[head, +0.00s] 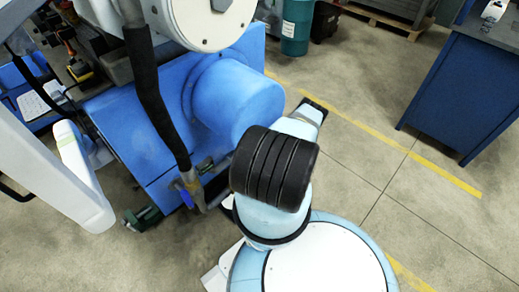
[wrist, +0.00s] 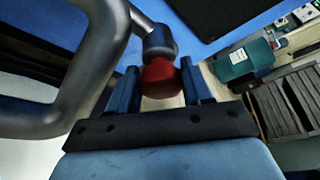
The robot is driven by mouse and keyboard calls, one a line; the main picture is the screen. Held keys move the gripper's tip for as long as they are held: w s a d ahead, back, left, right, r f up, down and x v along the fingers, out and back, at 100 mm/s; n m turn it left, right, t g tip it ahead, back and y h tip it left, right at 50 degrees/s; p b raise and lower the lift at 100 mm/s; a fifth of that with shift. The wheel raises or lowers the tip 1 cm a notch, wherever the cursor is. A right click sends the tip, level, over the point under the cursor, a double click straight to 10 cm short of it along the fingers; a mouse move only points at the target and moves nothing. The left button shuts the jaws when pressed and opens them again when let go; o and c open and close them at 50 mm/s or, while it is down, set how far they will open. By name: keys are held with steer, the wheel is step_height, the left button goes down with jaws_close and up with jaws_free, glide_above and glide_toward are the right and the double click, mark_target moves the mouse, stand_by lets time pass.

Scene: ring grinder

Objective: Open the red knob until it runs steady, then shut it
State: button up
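The red knob (wrist: 160,78) shows in the wrist view, at the end of a grey metal stem (wrist: 159,42). My gripper (wrist: 159,70) has its two dark fingers on either side of the knob, one left and one right. The knob fills most of the gap between them. I cannot tell whether the fingers touch it or stand slightly apart. In the head view neither the knob nor my gripper can be made out; the blue machine housing (head: 235,95) and my arm cover that area.
A thick grey bent pipe (wrist: 95,75) passes close left of the fingers in the wrist view. A dark hose (head: 155,95) hangs before the blue machine in the head view. A blue workbench (head: 465,85) stands at right, with clear floor (head: 370,150) between.

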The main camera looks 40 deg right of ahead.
steer(key=c, duration=0.6)
steer(key=shift+d, duration=0.1)
steer(key=m+g+y, duration=0.1)
steer(key=m, duration=0.2)
steer(key=shift+s+m+y, duration=0.1)
steer(key=shift+m+y, duration=0.2)
steer(key=shift+y, duration=0.1)
steer(key=m+y, duration=0.1)
steer(key=m, duration=0.1)
steer(key=shift+m+g+y, duration=0.3)
steer(key=shift+y, duration=0.1)
steer(key=m+y, duration=0.3)
steer(key=m, duration=0.1)
steer(key=m+y, duration=0.2)
steer(key=m, duration=0.2)
steer(key=shift+y, duration=0.3)
